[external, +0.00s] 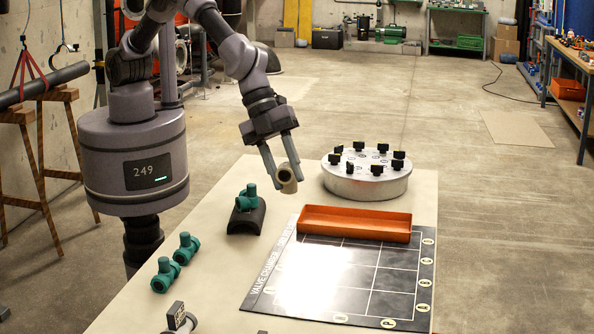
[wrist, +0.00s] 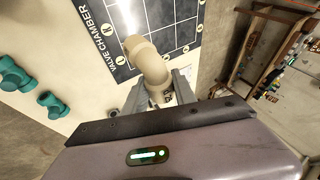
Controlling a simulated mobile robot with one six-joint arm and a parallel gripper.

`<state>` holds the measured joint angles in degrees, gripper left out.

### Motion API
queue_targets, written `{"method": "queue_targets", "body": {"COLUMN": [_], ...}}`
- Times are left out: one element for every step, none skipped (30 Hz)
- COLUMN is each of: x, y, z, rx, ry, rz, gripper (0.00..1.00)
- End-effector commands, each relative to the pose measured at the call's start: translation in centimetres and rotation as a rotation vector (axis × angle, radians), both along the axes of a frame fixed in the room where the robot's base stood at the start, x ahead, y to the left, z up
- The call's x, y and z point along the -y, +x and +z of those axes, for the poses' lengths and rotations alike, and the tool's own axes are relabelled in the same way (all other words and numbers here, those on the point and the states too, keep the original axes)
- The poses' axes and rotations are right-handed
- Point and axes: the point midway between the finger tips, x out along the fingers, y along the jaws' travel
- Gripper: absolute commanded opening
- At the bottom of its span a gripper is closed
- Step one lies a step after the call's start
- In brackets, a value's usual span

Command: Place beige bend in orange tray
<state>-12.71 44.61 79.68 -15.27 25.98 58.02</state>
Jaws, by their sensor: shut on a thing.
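The beige bend (external: 286,178) is a short curved pipe piece. My gripper (external: 283,170) is shut on it and holds it in the air above the table, left of the tray. In the wrist view the bend (wrist: 148,62) shows large between the two fingers of my gripper (wrist: 158,92). The orange tray (external: 355,234) is a long shallow box lying along the far edge of the black board. It looks empty in the part that I can see. The tray cannot be made out in the wrist view.
A black gridded board (external: 262,290) lies in front of the tray. A round silver disc with black knobs (external: 366,187) stands behind it. A teal valve (external: 247,199) sits on a dark saddle, and two more teal fittings (external: 186,248) stand at the left.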

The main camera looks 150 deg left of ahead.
Motion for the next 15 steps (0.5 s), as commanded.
{"method": "queue_targets", "body": {"x": [-0.1, -0.2, -0.6, -1.0, -1.5, -2.4, -3.1, -4.0, -5.2, -6.2, -7.2, -8.5, -9.4, -10.4, -11.5], "y": [-0.1, -0.2, -0.5, -0.8, -1.3, -2.1, -2.8, -3.6, -4.8, -5.9, -6.9, -8.5, -9.8, -11.1, -12.9], "z": [0.1, 0.0, -0.3, -0.6, -1.1, -1.7, -2.2, -2.9, -3.6, -4.3, -4.9, -5.9, -6.6, -7.3, -8.3], "rx": [0.000, 0.000, 0.000, 0.000, -0.001, -0.001, -0.001, -0.001, -0.001, -0.001, -0.001, -0.002, -0.001, -0.001, -0.001], "ry": [0.000, 0.000, -0.001, -0.001, -0.001, 0.000, 0.000, 0.000, 0.000, 0.001, 0.001, 0.001, 0.000, 0.002, 0.001], "rz": [0.002, 0.007, 0.020, 0.033, 0.050, 0.081, 0.108, 0.139, 0.185, 0.221, 0.258, 0.309, 0.351, 0.390, 0.445], "gripper": [0.00, 0.00, 0.00, 0.00, 0.00, 0.00, 0.00, 0.00, 0.00, 0.00, 0.00, 0.00, 0.00, 0.00, 0.00]}}
